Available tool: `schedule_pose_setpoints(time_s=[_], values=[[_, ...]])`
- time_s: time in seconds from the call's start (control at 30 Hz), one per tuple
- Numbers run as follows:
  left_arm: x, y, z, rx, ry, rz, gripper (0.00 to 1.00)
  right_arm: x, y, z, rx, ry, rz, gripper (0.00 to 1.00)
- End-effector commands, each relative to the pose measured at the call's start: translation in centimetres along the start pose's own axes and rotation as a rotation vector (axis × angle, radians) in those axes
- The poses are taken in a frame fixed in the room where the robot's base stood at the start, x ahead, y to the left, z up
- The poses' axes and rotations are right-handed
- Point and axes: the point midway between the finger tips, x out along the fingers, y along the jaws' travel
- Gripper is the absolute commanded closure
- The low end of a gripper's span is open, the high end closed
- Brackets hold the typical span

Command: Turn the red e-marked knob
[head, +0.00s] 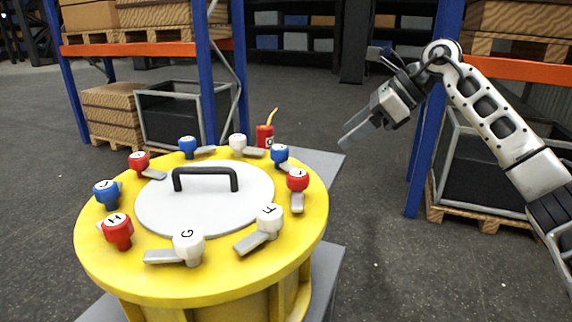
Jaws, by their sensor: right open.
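The red knob (298,180) on the right side of the yellow round drum top (250,277) has a small mark that looks like an E. Its grey lever points toward the front of the drum. My right gripper (352,135) is in the air to the right of and beyond the knob, apart from it. Its fingers point down and left, open and empty. My left gripper is not in view.
A red can (265,136) with a yellow spout stands behind. Shelving uprights flank the open floor.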

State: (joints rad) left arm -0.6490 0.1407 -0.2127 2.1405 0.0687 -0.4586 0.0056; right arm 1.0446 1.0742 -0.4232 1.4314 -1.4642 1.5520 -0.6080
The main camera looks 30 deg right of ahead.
Motion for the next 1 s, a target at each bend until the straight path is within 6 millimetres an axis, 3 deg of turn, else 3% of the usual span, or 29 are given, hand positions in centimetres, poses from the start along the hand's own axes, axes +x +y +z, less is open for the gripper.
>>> schedule_pose_setpoints(time_s=[0.23, 0.6, 0.8, 1.0], values=[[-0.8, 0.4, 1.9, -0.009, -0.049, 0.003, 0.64, 4.5, 0.2, 0.0, 0.001, 0.001, 0.009, 0.36], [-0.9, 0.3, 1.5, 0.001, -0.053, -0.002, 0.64, 12.3, 0.2, 0.1, 0.004, -0.001, 0.008, 0.36], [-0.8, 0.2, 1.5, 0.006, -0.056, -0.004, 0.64, 14.8, 0.2, 0.1, 0.002, -0.002, 0.005, 0.36], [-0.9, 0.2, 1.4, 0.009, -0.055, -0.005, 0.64, 15.5, 0.2, 0.1, 0.001, -0.002, 0.004, 0.36]])
